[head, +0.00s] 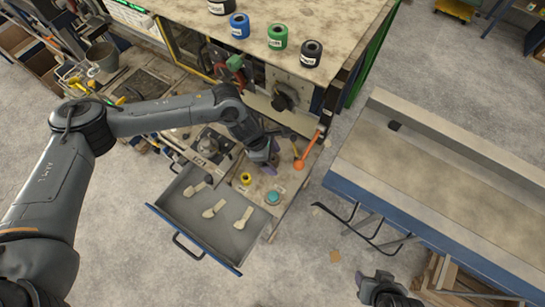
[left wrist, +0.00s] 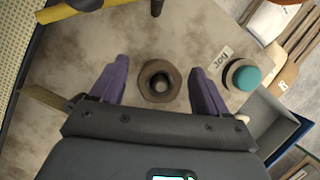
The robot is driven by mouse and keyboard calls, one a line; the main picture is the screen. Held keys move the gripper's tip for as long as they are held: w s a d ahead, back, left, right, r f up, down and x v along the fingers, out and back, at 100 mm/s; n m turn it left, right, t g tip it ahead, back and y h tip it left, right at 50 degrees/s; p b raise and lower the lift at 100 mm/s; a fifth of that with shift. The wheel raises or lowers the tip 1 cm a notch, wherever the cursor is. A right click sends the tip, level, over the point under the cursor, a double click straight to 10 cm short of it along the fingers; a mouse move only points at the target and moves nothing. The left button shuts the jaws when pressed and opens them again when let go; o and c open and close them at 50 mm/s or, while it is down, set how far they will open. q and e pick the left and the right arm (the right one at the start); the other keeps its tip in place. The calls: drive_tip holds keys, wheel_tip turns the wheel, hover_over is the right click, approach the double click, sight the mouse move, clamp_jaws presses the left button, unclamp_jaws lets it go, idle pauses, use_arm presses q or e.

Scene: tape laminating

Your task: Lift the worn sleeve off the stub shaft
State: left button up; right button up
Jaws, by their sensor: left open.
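In the left wrist view a brown, roughly six-sided collar (left wrist: 145,91) surrounds a dark round shaft end (left wrist: 160,80), seen nearly end-on. They look like the worn sleeve and the stub shaft. My left gripper (left wrist: 159,85) is open, its purple fingers one on each side of the collar with a gap on both sides. How far above the collar the fingertips are I cannot tell. In the head view my left gripper (head: 267,156) is over the worktop and hides the collar. My right gripper (head: 384,290) shows partly at the bottom right; its fingers are unclear.
A teal button (head: 272,197) is beside the collar; it also shows in the left wrist view (left wrist: 247,78). An orange-ended lever (head: 299,164) stands close to my left gripper. An open drawer (head: 180,218) holds three pale tools. A bench (head: 420,180) stands at right.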

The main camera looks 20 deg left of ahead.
use_arm(q)
drive_tip(key=shift+d+f, duration=0.1)
drive_tip(key=shift+f, duration=0.2)
drive_tip(key=shift+c, duration=0.4)
drive_tip(key=c, duration=1.1)
drive_tip(key=shift+o, duration=0.2)
wheel_tip(320, 180, up, 9)
drive_tip(key=b, duration=0.2)
drive_tip(key=shift+f+b, duration=0.2)
drive_tip(key=shift+b, duration=0.2)
drive_tip(key=shift+r, duration=0.75)
